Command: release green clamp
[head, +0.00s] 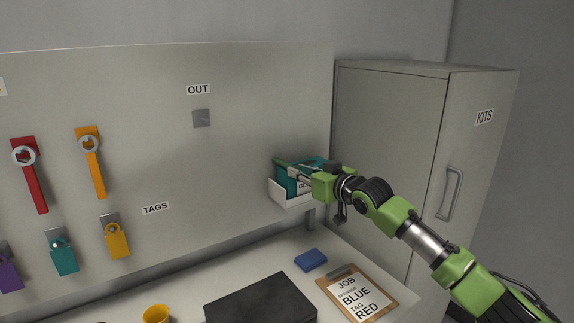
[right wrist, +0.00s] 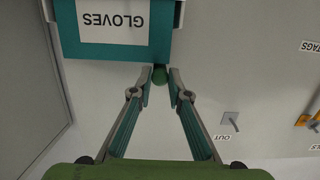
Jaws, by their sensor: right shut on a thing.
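My right gripper (head: 298,171) is at the teal glove box (head: 321,162) at the right end of the board. In the right wrist view, the fingertips (right wrist: 160,86) are closed in on a small dark green rounded piece. Only this end of it shows, just below the edge of the box labelled GLOVES (right wrist: 158,52). In the head view, a slim dark green piece (head: 282,162) sticks out to the left of my right gripper. It may be the green clamp, but its full shape is hidden. My left gripper is out of view.
The glove box sits in a white holder (head: 291,201). A grey KITS cabinet (head: 385,130) stands close on the right. Red (head: 38,190) and orange (head: 96,177) tools hang on the board. The OUT plate (head: 201,118) is empty. A clipboard (head: 375,315) lies below.

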